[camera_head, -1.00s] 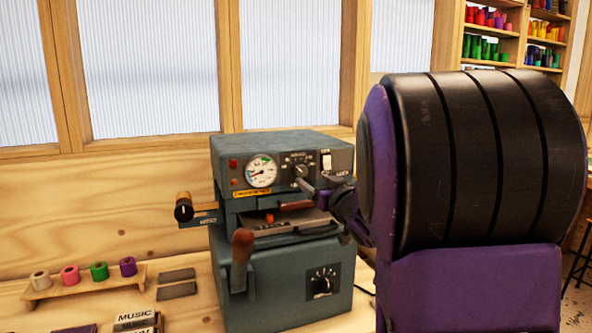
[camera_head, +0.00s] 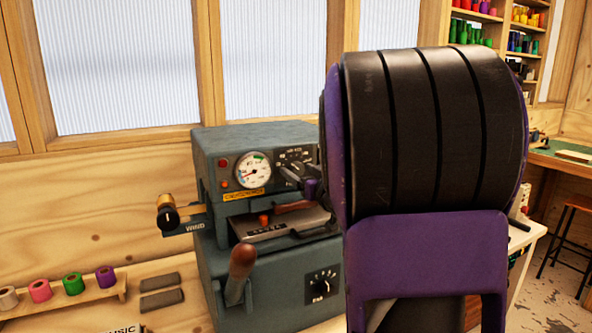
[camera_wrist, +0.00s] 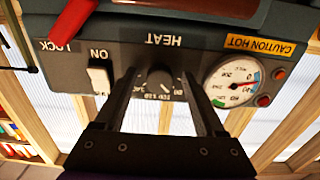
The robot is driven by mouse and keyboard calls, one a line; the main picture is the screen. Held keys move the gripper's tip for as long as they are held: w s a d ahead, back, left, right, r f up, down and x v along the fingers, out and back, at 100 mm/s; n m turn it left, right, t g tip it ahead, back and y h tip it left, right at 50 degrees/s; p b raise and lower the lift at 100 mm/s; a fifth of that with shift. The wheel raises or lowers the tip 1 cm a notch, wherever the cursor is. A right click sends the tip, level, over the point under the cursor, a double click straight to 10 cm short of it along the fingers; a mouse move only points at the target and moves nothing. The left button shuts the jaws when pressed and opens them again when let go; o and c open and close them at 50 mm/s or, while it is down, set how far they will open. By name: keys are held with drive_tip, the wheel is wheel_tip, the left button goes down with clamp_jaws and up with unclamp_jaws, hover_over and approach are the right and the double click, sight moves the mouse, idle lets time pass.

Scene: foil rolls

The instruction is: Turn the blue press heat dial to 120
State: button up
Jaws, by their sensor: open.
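The blue-grey press (camera_head: 215,265) stands on the bench in the head view, left of my arm. Its heat dial (camera_head: 291,168) is a dark knob on the upper front panel, partly hidden by my gripper (camera_head: 306,183). In the wrist view, which is upside down, the dial (camera_wrist: 160,79) lies between the two fingertips of my gripper (camera_wrist: 160,74). The fingers are open, one on each side of the knob, with gaps visible. Numbers ring the dial, but its exact setting is too small to read.
A round gauge (camera_wrist: 232,82) and white ON switch (camera_wrist: 100,77) flank the dial. A red lever (camera_wrist: 72,18) is close to the switch. A brown-handled lever (camera_head: 240,272) and the wind knob (camera_head: 168,217) stick out of the press. A spool rack (camera_head: 72,290) stands left.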

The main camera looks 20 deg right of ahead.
clamp_jaws()
idle(0.4)
drive_tip(key=shift+m, duration=0.4)
drive_tip(key=m+p, duration=0.2)
drive_tip(key=m, duration=0.3)
drive_tip(key=shift+r, duration=0.15)
drive_tip(key=m+p, duration=0.2)
drive_tip(key=m, duration=0.3)
drive_tip(key=shift+m+p, duration=0.35)
drive_tip(key=shift+m, duration=0.05)
